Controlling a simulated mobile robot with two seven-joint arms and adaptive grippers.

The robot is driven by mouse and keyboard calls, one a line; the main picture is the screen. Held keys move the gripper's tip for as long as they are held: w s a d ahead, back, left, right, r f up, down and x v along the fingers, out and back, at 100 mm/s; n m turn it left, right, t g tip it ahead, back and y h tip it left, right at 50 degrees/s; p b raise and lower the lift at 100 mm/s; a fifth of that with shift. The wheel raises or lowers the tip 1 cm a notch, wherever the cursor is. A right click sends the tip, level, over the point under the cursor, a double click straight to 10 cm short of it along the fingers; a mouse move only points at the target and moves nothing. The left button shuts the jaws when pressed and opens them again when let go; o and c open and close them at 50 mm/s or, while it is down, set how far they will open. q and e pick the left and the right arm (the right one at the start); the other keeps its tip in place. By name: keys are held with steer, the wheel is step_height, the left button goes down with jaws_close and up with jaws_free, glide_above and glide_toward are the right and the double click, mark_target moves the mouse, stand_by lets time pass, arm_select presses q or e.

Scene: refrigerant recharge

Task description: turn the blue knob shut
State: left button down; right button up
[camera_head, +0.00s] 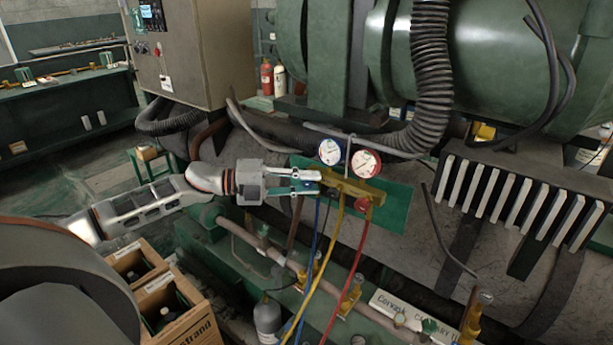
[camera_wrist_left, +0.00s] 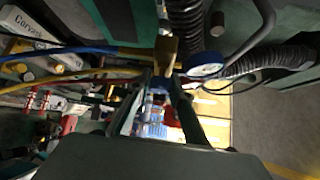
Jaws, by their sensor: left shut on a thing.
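The brass gauge manifold (camera_head: 352,190) sits on a green plate, with a blue-rimmed gauge (camera_head: 330,152) and a red-rimmed gauge (camera_head: 366,163) above it. My left gripper (camera_head: 318,182) reaches in from the left, with its fingertips closed at the manifold's left end, where the blue knob is. The fingers hide the knob itself, so its turn cannot be told. A red knob (camera_head: 364,204) shows at the manifold's right. In the left wrist view the fingertips (camera_wrist_left: 163,82) meet just below the brass body (camera_wrist_left: 166,52), beside the blue gauge (camera_wrist_left: 203,64). My right gripper is not in view.
Yellow (camera_head: 325,248), red (camera_head: 349,262) and blue hoses hang below the manifold. A ribbed black hose (camera_head: 430,75) and a green tank (camera_head: 480,65) are behind. Cardboard boxes (camera_head: 185,325) with bottles stand at lower left, and a grey cylinder (camera_head: 267,318) at bottom centre.

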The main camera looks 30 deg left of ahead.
mark_target(303, 184)
arm_select(q)
steer(key=shift+m+g+y+p, duration=0.3)
steer(key=shift+p, duration=0.1)
stand_by(0.3)
steer(key=c, duration=1.8)
jaws_free()
steer(key=shift+v, duration=5.95)
steer(key=shift+f, duration=0.1)
